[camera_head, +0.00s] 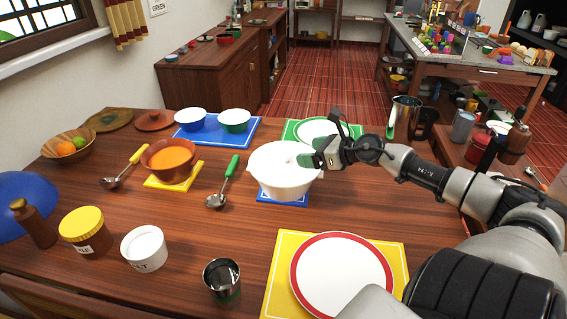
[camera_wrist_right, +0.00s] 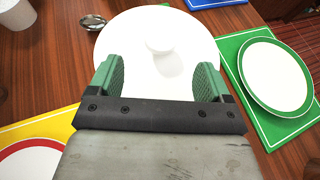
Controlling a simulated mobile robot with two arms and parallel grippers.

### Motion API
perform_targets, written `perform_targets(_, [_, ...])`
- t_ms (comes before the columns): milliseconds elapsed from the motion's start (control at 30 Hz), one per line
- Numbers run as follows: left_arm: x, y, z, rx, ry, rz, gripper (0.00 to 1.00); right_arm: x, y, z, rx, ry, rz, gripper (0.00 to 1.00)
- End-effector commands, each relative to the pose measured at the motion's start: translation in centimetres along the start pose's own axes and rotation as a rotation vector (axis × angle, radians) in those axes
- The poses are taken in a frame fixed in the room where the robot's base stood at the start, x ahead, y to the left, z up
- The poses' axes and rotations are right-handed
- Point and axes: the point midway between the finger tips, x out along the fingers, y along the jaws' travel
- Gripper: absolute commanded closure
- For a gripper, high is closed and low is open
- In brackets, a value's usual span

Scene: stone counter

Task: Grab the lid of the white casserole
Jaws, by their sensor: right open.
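The white casserole (camera_head: 285,180) stands on a blue mat in the middle of the wooden table, with its white lid (camera_head: 270,153) on top. In the right wrist view, the lid (camera_wrist_right: 130,32) lies ahead of my fingers, and its round knob (camera_wrist_right: 163,38) stands near its middle. My right gripper (camera_head: 304,160) is over the right part of the lid. In the wrist view its green fingers (camera_wrist_right: 157,82) are spread apart with nothing between them, and the knob is beyond the fingertips. Contact with the lid cannot be told. My left gripper is not in view.
A ladle with a green handle (camera_head: 233,167) and a bowl of orange soup (camera_head: 170,158) are left of the casserole. A white plate on a green mat (camera_head: 290,130) is behind it. A red-rimmed plate (camera_head: 340,270) lies in front. A metal cup (camera_head: 222,281) stands near the front edge.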

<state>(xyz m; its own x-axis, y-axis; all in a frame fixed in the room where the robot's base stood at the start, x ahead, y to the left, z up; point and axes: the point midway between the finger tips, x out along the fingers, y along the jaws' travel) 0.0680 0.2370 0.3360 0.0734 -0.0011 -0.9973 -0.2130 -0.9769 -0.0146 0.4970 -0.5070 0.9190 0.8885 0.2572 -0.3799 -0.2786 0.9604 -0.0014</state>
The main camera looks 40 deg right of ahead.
Motion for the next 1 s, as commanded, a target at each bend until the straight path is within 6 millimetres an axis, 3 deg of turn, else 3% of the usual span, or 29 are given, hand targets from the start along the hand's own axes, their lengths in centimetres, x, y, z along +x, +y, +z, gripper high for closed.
perform_targets(433, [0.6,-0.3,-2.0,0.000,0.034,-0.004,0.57,2.9,0.0,0.0,0.000,0.000,-0.001,0.20])
perform_targets(667, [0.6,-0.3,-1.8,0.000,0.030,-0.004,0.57,3.6,-0.1,-0.1,0.003,-0.004,-0.001,0.20])
perform_targets(1000, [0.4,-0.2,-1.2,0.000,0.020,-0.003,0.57,7.0,-0.1,-0.4,0.004,-0.004,-0.001,0.20])
